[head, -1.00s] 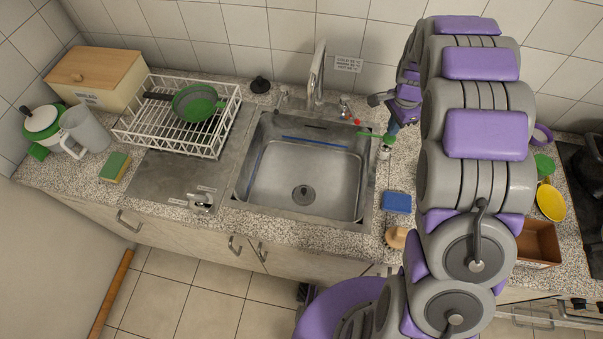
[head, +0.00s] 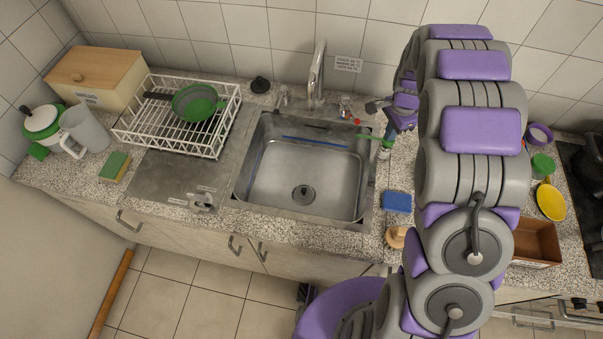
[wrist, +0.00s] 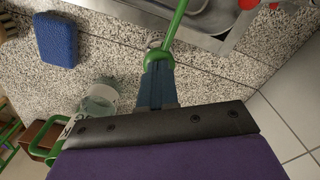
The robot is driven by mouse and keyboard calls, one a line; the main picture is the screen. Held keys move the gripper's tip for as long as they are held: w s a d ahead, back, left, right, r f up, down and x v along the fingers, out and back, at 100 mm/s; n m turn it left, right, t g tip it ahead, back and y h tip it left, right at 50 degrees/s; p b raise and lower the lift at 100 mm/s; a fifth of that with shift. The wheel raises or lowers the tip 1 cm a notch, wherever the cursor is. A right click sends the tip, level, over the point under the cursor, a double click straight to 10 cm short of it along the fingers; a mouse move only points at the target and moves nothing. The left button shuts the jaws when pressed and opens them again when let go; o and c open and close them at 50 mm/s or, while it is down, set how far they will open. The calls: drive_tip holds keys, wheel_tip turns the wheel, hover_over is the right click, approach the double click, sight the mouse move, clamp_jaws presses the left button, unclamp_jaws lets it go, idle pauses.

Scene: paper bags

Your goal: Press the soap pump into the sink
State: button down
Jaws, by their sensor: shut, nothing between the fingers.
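The soap pump (head: 387,142) has a green head and a pale bottle. It stands on the counter just right of the sink, its green spout pointing left over the sink's edge. In the wrist view the green spout (wrist: 175,28) runs up from the blue fingertips toward the sink. My gripper (wrist: 156,82) is shut and empty, its fingertips at the pump head and seemingly touching it from above. In the head view my gripper (head: 391,130) is partly hidden by my arm. The steel sink (head: 243,192) is empty, with a drain in its floor.
A tap (head: 318,72) stands behind the sink, with a red knob (head: 357,122) near the pump. A blue sponge (head: 397,202) and a brush (head: 396,237) lie in front of the pump. A dish rack (head: 150,137) stands left. My arm covers much of the right counter.

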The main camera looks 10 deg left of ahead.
drive_tip(key=shift+r+p, duration=0.5)
drive_tip(key=shift+r, duration=0.9)
drive_tip(key=shift+r+p, duration=1.1)
drive_tip(key=shift+r, duration=1.9)
drive_tip(key=s+r+n+b, duration=0.1)
drive_tip(key=s+r+n, duration=0.15)
drive_tip(key=s, duration=0.35)
drive_tip(key=s+d+r+n+b, duration=0.1)
drive_tip(key=s+r, duration=0.2)
drive_tip(key=s, duration=0.4)
drive_tip(key=s+r+n+b, duration=0.1)
drive_tip(key=s+r+n, duration=0.15)
drive_tip(key=s, duration=0.35)
drive_tip(key=s+a+n+g+b, duration=0.1)
drive_tip(key=s+n, duration=0.5)
drive_tip(key=s, duration=1.6)
drive_tip(key=shift+f+g+b, duration=0.15)
drive_tip(key=shift+g+b, duration=0.25)
drive_tip(key=shift+b, duration=0.15)
